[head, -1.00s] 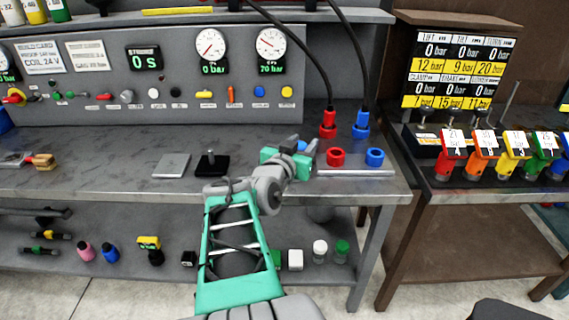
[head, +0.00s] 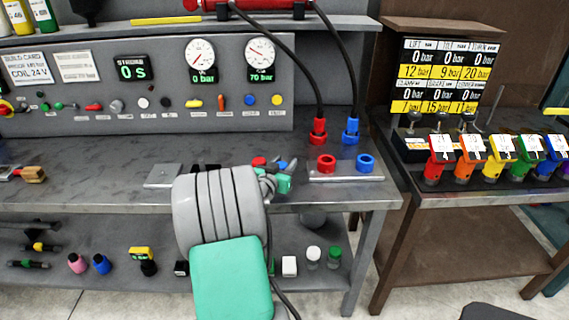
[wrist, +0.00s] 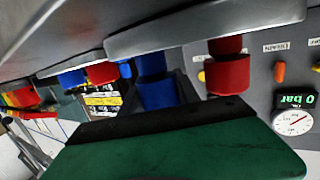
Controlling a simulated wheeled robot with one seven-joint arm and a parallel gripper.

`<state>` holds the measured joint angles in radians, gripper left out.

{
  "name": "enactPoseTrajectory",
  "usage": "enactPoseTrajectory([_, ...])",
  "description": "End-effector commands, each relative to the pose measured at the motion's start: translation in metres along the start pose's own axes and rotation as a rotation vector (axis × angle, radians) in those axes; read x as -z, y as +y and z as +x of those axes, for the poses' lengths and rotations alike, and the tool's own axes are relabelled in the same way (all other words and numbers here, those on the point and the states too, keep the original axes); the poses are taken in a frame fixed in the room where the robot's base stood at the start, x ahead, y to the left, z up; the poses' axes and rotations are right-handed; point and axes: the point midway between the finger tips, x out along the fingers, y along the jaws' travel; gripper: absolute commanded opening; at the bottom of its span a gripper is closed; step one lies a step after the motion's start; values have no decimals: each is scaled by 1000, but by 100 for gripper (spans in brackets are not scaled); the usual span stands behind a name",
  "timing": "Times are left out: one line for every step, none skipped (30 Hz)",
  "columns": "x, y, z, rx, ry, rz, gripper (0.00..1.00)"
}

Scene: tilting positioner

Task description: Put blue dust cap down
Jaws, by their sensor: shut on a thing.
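The blue dust cap (wrist: 155,88) shows in the wrist view just beyond the dark-edged green part of my gripper (wrist: 160,118), which hides its near end. In the head view a small patch of the blue cap (head: 282,164) shows at my gripper (head: 279,174), low over the front part of the bench. My gripper is shut on the cap. Whether the cap touches the bench is unclear. A red cap (head: 258,162) stands just left of it; it also shows in the wrist view (wrist: 228,72), which is upside down.
A red ring-shaped port (head: 326,163) and a blue one (head: 365,162) sit on a plate (head: 345,179) to the right. Red (head: 319,130) and blue (head: 351,130) hose couplings stand behind them. A flat grey plate (head: 162,176) lies left on the bench.

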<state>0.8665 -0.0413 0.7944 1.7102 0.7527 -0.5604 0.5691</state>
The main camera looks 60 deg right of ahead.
Motion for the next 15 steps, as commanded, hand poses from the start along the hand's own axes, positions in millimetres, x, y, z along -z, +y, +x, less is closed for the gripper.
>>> enactPoseTrajectory([0,0,0,0,0,0,0])
enactPoseTrajectory([-1,0,0,0,-1,0,0])
enactPoseTrajectory([-3,0,0,0,-1,0,0])
enactPoseTrajectory([-4,0,0,0,-1,-1,0])
enactPoseTrajectory([-4,0,0,0,-1,-1,0])
enactPoseTrajectory([-5,0,1,0,-1,-1,0])
enactPoseTrajectory([-4,0,0,0,-1,-1,40])
enactPoseTrajectory([-3,0,0,0,-1,-1,43])
enactPoseTrajectory([-3,0,0,-1,-1,-1,46])
enactPoseTrajectory([-3,0,0,-1,-1,-1,48])
enactPoseTrajectory([-3,0,0,-1,-1,-1,51])
enactPoseTrajectory([-3,0,0,-1,-1,-1,54])
enactPoseTrajectory([-3,0,0,-1,-1,-1,57])
enactPoseTrajectory([-3,0,0,-1,-1,-1,59])
enactPoseTrajectory([-3,0,0,-1,-1,-1,60])
